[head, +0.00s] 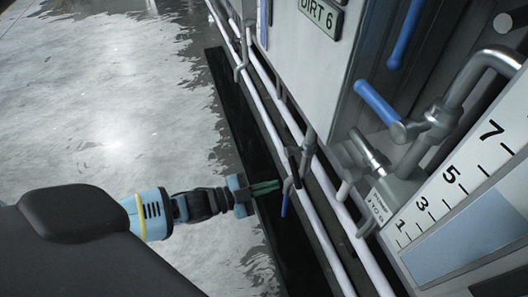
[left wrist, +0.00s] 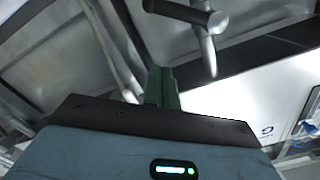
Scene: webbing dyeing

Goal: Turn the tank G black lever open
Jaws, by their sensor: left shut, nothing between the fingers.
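My left gripper (head: 278,185) comes in from the left in the head view, its green fingers together and empty. A short black lever (head: 293,163) sits on a thin pipe just beyond the fingertips, and a small blue lever (head: 284,204) hangs close below it. In the left wrist view the shut green fingers (left wrist: 162,84) point up towards a dark lever (left wrist: 180,12) on a metal stem. I see a gap between fingers and lever there; contact cannot be told in the head view. No tank G label is readable. My right gripper is not in view.
White pipes (head: 325,240) run along the machine's foot above a dark trench (head: 245,130). Larger blue-handled valves (head: 377,103) and a numbered level scale (head: 445,195) are at right. A sign (head: 322,15) shows at the top. The wet grey floor (head: 110,100) at left is open.

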